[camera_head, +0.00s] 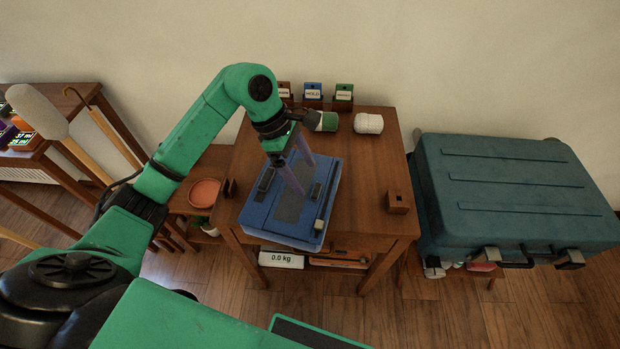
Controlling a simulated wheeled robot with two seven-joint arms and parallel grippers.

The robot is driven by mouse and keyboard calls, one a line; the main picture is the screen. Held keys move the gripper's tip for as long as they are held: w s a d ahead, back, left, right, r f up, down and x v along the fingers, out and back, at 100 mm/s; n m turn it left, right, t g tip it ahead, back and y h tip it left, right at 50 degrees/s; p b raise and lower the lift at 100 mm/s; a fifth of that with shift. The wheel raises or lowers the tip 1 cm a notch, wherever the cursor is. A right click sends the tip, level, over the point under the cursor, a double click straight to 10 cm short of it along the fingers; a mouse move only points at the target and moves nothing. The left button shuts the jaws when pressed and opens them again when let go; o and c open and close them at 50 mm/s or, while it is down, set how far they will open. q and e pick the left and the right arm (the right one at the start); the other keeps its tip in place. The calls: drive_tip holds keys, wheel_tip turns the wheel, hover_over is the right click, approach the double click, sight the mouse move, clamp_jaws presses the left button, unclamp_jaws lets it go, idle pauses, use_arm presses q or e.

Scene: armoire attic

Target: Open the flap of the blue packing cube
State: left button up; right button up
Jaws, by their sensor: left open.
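The blue packing cube (262,214) lies on the wooden table in the middle of the head view. Its top has a grey panel (290,208), dark strips at the left and right, and a light bar along the right side. The top looks flat, but I cannot clearly make out the flap's edge. My left gripper (306,180) is open, with its two long purplish fingers pointing down over the cube's top. I cannot tell whether the fingertips touch it. The fingers hide part of the top. My right gripper is not in view.
A white roll (368,123) and a green cylinder (328,121) stand behind the cube, near labelled blocks (313,93). A small wooden block (398,202) sits at the table's right. A large teal suitcase (515,190) stands further right. The table right of the cube is mostly clear.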

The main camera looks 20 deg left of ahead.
sight(313, 189)
use_arm(q)
drive_tip(key=x, duration=0.3)
drive_tip(key=shift+s+d+f, duration=0.1)
drive_tip(key=shift+d+f, duration=0.15)
drive_tip(key=shift+f, duration=0.25)
clamp_jaws()
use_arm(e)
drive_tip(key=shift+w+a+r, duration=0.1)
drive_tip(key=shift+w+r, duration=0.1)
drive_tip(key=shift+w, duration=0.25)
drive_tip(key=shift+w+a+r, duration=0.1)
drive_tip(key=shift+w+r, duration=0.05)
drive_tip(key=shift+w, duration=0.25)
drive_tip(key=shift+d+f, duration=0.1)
